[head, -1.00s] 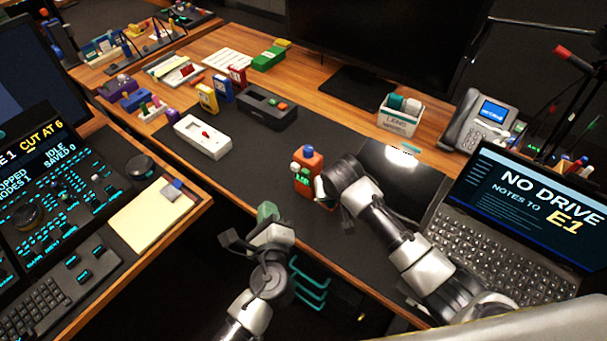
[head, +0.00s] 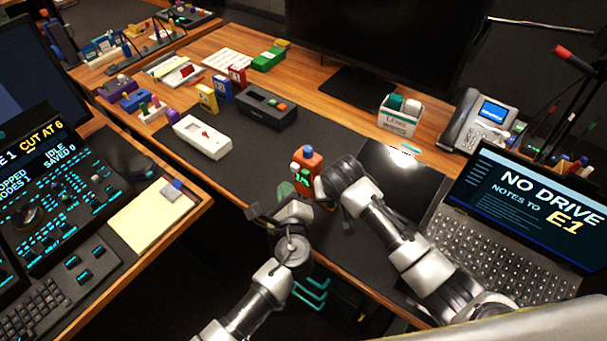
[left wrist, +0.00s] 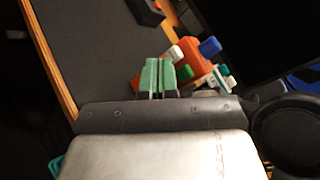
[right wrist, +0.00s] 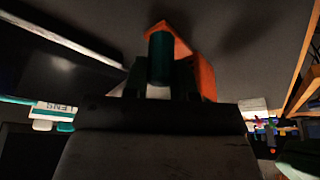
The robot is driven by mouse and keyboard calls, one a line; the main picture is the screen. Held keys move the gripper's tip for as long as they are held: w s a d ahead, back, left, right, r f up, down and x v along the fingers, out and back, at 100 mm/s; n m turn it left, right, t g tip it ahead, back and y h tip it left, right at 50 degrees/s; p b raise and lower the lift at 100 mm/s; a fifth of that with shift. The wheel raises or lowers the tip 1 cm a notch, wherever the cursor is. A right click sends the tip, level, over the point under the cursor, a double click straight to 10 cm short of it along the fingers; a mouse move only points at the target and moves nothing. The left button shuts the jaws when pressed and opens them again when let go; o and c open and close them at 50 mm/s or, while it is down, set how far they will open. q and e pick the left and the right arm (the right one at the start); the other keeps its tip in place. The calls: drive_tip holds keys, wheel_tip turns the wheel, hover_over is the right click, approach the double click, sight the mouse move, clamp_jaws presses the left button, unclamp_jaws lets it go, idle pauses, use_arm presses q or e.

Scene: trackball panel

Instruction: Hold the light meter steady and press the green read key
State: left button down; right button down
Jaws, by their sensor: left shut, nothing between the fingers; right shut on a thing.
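In the right wrist view, orange meter body (right wrist: 206,78) shows beside the fingers. My left gripper (head: 285,190) is shut and empty, close to the meter's front left. In the left wrist view its green fingertips (left wrist: 158,74) point at the meter (left wrist: 200,52). A green key (left wrist: 184,71) and a white knob (left wrist: 176,53) show just beside the tips. I cannot tell whether the tips touch the meter.
An open laptop (head: 500,235) is at the right.

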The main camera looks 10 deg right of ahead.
sight(295, 170)
use_arm(q)
drive_tip(key=shift+w+d, duration=0.8)
drive_tip(key=shift+w+d, duration=0.1)
idle(1.5)
drive_tip(key=shift+w+d, duration=0.15)
drive_tip(key=shift+d, duration=0.05)
drive_tip(key=shift+w+d, duration=0.45)
drive_tip(key=shift+w, duration=0.15)
idle(1.1)
drive_tip(key=shift+a, duration=0.2)
drive_tip(key=shift+s+a, duration=0.7)
drive_tip(key=shift+s, duration=0.1)
